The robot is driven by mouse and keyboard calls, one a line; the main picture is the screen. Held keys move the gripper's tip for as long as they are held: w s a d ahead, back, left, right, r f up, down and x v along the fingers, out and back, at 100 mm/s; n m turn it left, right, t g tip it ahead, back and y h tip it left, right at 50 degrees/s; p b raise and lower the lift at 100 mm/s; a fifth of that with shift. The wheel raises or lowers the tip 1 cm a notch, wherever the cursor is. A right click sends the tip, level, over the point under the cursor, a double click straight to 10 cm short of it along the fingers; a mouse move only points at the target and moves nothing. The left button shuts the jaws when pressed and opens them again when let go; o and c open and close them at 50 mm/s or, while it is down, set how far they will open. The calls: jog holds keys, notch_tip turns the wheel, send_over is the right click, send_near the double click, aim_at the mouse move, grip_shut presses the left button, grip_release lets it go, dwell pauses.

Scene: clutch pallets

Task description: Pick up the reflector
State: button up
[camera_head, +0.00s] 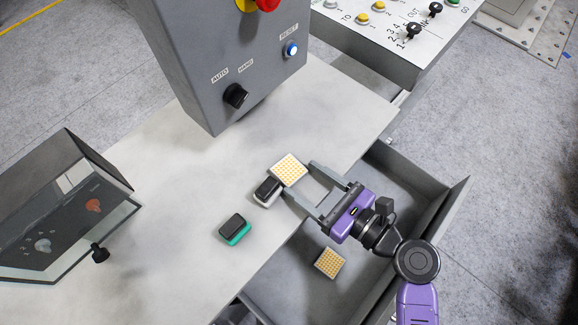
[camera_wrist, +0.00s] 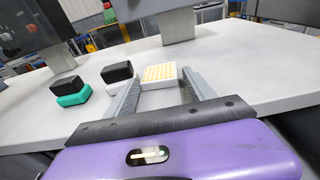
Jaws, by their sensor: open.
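A reflector (camera_head: 289,168), a white square block with a yellow-orange dotted face, lies on the grey tabletop. My gripper (camera_head: 300,178) is open, its two fingers pointing at this block from the right, over the table edge. In the wrist view the reflector (camera_wrist: 161,74) sits between and just ahead of the fingertips (camera_wrist: 161,80). I cannot tell whether a finger touches it. A second similar reflector (camera_head: 329,262) lies in the open drawer below, under my arm.
A black-and-white block (camera_head: 267,191) sits right beside the reflector, close to one finger. A black-and-teal block (camera_head: 235,229) lies farther left. A grey control box (camera_head: 225,60) stands behind. A glass-fronted case (camera_head: 70,215) is at the left. The open drawer (camera_head: 440,222) lies below the table edge.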

aim_at(292, 172)
jog(key=shift+x, duration=1.8)
jog(key=c, duration=1.1)
jog(key=shift+o, duration=0.2)
jog(key=shift+r, duration=0.2)
